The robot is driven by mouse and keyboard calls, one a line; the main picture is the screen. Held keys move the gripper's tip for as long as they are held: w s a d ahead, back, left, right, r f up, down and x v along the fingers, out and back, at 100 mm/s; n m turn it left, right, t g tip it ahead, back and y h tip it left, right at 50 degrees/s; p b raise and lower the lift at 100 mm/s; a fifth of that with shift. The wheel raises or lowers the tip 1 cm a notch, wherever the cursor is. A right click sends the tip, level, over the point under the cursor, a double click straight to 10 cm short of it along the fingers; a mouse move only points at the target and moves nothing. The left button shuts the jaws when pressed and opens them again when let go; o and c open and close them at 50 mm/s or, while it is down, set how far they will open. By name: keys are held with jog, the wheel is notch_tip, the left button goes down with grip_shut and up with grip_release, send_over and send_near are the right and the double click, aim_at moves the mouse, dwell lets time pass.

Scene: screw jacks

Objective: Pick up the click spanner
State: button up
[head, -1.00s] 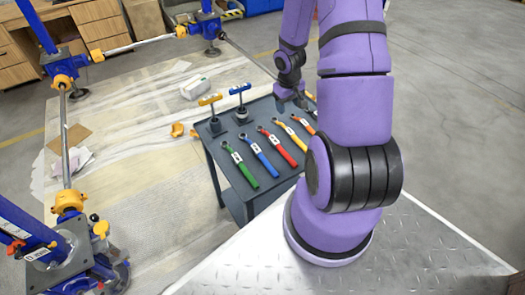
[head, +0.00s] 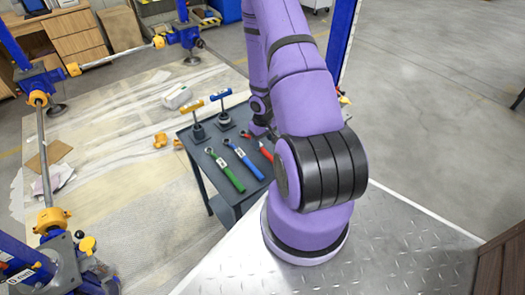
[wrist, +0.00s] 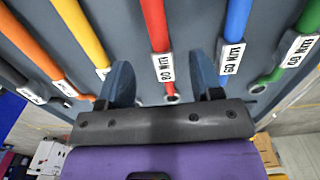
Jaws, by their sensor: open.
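Several spanners lie in a row on a dark grey table (head: 199,147), each with a coloured handle and a white label. In the head view I see the green spanner (head: 227,172), blue spanner (head: 243,160) and part of the red spanner (head: 259,148); my arm hides the others. The wrist view also shows a yellow spanner (wrist: 80,28), an orange spanner (wrist: 36,50) and a dark-handled one (wrist: 12,76) at the left. I cannot tell which is the click spanner. My gripper (wrist: 162,82) is open and empty, its fingers on either side of the red spanner (wrist: 156,28) in the picture.
Two upright T-handled tools, one yellow (head: 191,103) and one blue (head: 220,94), stand at the table's back left. A blue-footed frame with yellow couplings (head: 52,221) stands at the left. Wooden drawers (head: 80,45) are behind. Grey floor at the right is mostly clear.

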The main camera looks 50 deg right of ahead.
aim_at(263, 148)
jog(key=shift+f, duration=2.6)
grip_shut()
